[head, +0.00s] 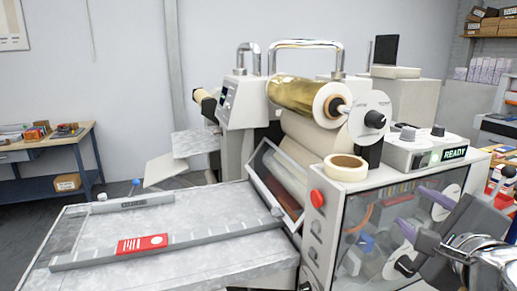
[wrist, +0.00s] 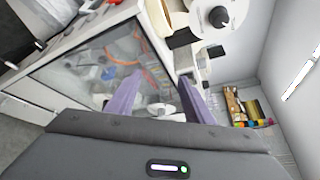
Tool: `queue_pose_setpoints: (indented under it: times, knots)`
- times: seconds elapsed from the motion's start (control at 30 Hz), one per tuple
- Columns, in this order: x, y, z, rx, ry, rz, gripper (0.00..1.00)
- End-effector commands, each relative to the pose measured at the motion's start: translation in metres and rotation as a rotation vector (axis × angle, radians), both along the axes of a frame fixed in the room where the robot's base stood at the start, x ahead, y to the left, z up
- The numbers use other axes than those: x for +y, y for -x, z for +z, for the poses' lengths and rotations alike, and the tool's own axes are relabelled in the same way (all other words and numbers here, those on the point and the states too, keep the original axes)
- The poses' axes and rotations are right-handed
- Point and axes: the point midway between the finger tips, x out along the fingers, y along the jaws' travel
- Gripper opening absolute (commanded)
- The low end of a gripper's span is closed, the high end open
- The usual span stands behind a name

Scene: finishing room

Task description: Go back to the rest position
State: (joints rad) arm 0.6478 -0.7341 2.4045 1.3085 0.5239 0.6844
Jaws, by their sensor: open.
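My gripper (head: 414,208) is at the right of the head view, in front of the clear side panel of the laminating machine. Its two purple fingers are apart, with nothing between them. In the wrist view the fingers (wrist: 160,82) point up the picture toward the machine, above the dark gripper body. I cannot tell how far the fingertips are from the panel.
The machine (head: 311,228) carries a gold foil roll (head: 294,94), a tape roll (head: 346,163), a red button (head: 317,198) and a READY display (head: 455,154). A red card (head: 142,244) lies on its feed table (head: 205,265). A workbench (head: 45,145) stands at left.

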Motion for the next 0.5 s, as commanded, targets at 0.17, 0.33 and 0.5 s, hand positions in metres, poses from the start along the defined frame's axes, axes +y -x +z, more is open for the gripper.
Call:
queue_pose_setpoints:
  times: [0.17,0.33,0.5]
  knots:
    - [0.030,0.004,-0.040,0.168,0.303,0.187,0.47]
    - [0.056,0.016,-0.079,0.313,0.580,0.388,0.47]
    - [0.074,0.034,-0.118,0.445,0.844,0.604,0.47]
